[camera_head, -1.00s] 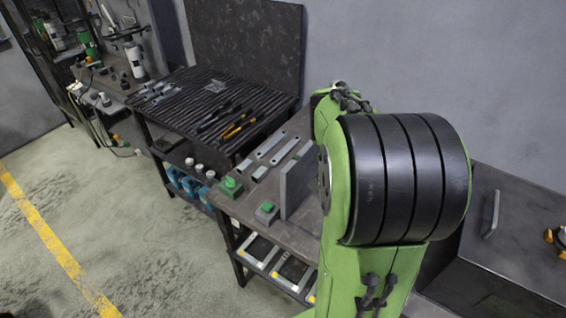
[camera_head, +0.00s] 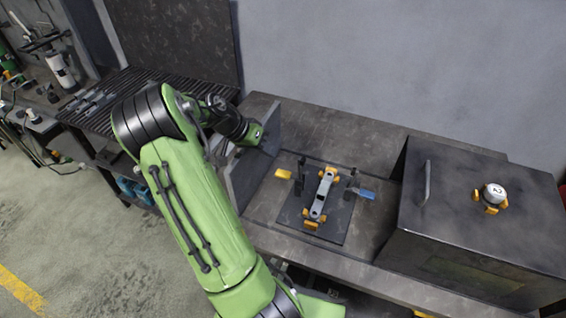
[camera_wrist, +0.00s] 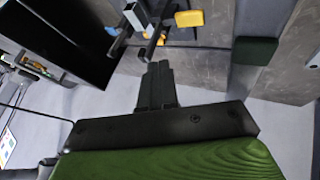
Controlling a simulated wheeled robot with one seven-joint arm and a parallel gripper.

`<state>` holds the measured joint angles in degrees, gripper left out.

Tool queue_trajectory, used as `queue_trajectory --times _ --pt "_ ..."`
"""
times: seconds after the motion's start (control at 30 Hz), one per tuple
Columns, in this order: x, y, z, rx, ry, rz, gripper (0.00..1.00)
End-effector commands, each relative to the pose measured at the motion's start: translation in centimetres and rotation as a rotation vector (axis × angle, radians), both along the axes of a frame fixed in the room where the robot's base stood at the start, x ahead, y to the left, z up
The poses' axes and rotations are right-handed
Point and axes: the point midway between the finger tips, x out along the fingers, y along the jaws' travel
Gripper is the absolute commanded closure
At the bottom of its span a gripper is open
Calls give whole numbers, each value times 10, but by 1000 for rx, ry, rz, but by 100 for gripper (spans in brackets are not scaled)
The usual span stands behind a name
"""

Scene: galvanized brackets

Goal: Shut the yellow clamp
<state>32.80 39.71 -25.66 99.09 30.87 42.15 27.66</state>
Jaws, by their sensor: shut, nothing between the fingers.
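The yellow clamp (camera_head: 283,174) is on the left side of a dark fixture plate (camera_head: 330,228). Its yellow handle points out to the left, and its black arm stands up beside it. In the wrist view the handle shows at the top (camera_wrist: 189,18). A grey galvanized bracket (camera_head: 319,195) lies on the plate between yellow-orange blocks. A second clamp with a blue handle (camera_head: 366,193) is on the right. My gripper (camera_wrist: 157,68) is shut and empty, apart from the yellow clamp. In the head view its fingers are not clearly visible.
An upright grey panel (camera_head: 240,184) stands left of the fixture, close to my wrist. A dark box (camera_head: 480,235) with a handle and a yellow-and-white device (camera_head: 491,197) stands on the right. A slatted table is behind my arm. The bench behind the fixture is clear.

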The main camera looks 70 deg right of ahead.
Motion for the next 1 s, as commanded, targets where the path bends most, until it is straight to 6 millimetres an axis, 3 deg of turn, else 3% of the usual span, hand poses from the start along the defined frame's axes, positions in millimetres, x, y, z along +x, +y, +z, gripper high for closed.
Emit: queue_trajectory --times 0.17,0.6,1.0 --pt "-3 -2 -5 2 0 1 100" --pt "-46 -29 -70 3 1 1 100" --pt "-51 -34 -79 1 -1 2 100"
